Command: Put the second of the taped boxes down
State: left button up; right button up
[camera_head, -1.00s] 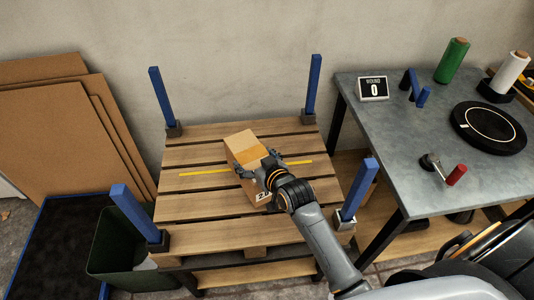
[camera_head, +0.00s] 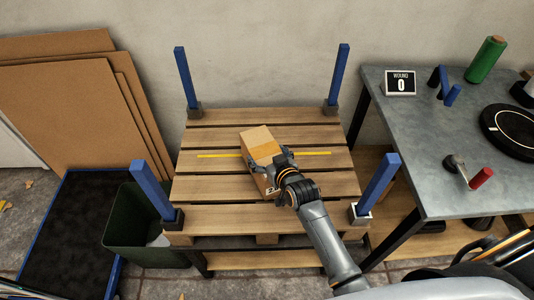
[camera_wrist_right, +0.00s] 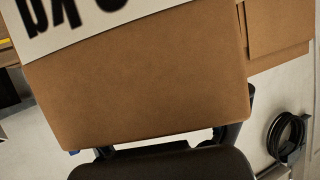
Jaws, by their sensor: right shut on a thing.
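A brown cardboard box (camera_head: 257,136) with a lighter tape band is over the middle of the slatted wooden pallet (camera_head: 220,187). My right gripper (camera_head: 268,163) is shut on this box, with its fingers on either side. The box is turned a little to the pallet's slats. I cannot tell whether its underside touches the slats. In the right wrist view the box (camera_wrist_right: 145,85) fills much of the picture, with a white label in black print at its upper left. I see no other taped box. My left gripper is out of view.
Blue posts stand at the pallet's corners, one at front left (camera_head: 152,188) and one at front right (camera_head: 378,183). A grey table (camera_head: 420,150) is at the right, a dark green bin (camera_head: 130,220) at the left.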

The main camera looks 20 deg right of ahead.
jog(key=o, duration=1.6)
jog(key=shift+o, duration=0.2)
jog(key=shift+s+r, duration=0.1)
jog(key=p+v, duration=0.1)
jog(key=v, duration=1.1)
